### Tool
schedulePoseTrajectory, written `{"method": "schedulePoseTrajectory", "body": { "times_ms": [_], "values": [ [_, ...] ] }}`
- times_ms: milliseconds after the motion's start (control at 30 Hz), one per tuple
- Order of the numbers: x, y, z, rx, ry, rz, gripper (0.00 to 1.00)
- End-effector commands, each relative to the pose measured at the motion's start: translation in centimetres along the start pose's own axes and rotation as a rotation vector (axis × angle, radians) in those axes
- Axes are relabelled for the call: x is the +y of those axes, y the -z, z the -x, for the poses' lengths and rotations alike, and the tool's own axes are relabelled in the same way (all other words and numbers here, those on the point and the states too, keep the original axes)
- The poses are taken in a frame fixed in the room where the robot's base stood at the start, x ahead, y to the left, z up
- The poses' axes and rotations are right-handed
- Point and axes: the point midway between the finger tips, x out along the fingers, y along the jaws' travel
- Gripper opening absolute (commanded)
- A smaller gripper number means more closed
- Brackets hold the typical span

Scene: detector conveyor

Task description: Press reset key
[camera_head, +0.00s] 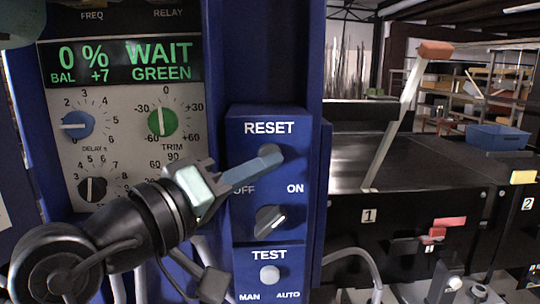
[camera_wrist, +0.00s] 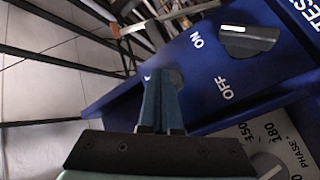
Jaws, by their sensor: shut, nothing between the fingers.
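The reset key (camera_head: 269,152) is a round grey button under the word RESET on a blue box (camera_head: 237,118). My gripper (camera_head: 275,155) is shut and empty, with its blue fingertips in front of the key and covering part of it in the head view. In the wrist view, the shut fingers of my gripper (camera_wrist: 162,80) point at the grey round key (camera_wrist: 176,76), which shows beside and behind their tips. I cannot tell whether the tips touch the key. The display (camera_head: 120,62) reads 0 %, WAIT, GREEN, BAL +7.
Below the key are an OFF/ON rotary switch (camera_head: 270,222) and a TEST button (camera_head: 269,273). Left of them are a blue knob (camera_head: 76,125), a green trim knob (camera_head: 162,122) and a black knob (camera_head: 92,189). A black conveyor (camera_head: 345,160) stands to the right.

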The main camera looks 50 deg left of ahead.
Motion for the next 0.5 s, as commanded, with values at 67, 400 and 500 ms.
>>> {"method": "schedulePoseTrajectory", "body": {
  "times_ms": [67,400,500],
  "values": [
    [0.3,-0.3,0.4,0.0,-0.001,0.0,0.0],
    [2.0,-1.9,2.7,0.0,-0.001,0.0,0.0],
    [2.3,-2.3,3.2,-0.001,0.0,0.0,0.0]
  ]
}}
